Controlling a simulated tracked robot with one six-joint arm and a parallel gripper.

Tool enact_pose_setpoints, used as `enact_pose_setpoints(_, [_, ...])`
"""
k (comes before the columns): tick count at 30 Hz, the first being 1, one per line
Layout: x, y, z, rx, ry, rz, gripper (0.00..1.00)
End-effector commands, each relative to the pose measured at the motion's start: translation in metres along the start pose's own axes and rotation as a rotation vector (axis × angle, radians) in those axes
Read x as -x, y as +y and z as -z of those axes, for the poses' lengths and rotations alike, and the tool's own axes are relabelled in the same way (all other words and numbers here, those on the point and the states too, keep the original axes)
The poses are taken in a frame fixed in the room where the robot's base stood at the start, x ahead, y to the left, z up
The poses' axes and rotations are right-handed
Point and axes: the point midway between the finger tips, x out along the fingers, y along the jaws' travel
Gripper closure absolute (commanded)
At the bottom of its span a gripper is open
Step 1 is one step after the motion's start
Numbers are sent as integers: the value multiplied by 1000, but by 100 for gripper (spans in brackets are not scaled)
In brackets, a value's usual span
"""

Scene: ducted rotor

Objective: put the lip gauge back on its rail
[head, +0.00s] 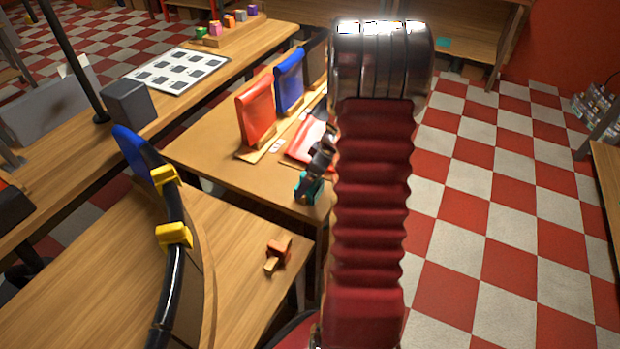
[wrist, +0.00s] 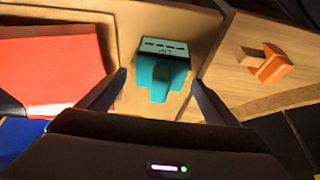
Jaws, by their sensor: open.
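A teal block (wrist: 160,75) with a white label reading what looks like LIP upside down, apparently the lip gauge, shows in the wrist view between my open fingers. It also shows in the head view as a teal piece (head: 303,190) at the near corner of the brown table. My gripper (head: 316,172) is just above it, partly hidden behind my arm. In the wrist view my gripper (wrist: 159,80) has one finger on each side of the block; I cannot tell whether they touch it. I cannot identify the rail with certainty.
An orange piece (head: 279,252) lies on the nearer wooden table (head: 245,285); it shows in the wrist view too (wrist: 266,63). A red panel (head: 256,112) and a blue panel (head: 289,82) stand on the brown table. A curved board with yellow clips (head: 173,236) stands left.

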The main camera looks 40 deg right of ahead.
Motion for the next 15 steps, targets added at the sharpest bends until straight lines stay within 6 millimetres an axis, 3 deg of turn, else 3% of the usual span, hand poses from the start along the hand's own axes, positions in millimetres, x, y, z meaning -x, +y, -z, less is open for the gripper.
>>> enact_pose_setpoints(8, [1,0,0,0,0,0,16])
enact_pose_setpoints(15, [19,1,0,0,1,-2,16])
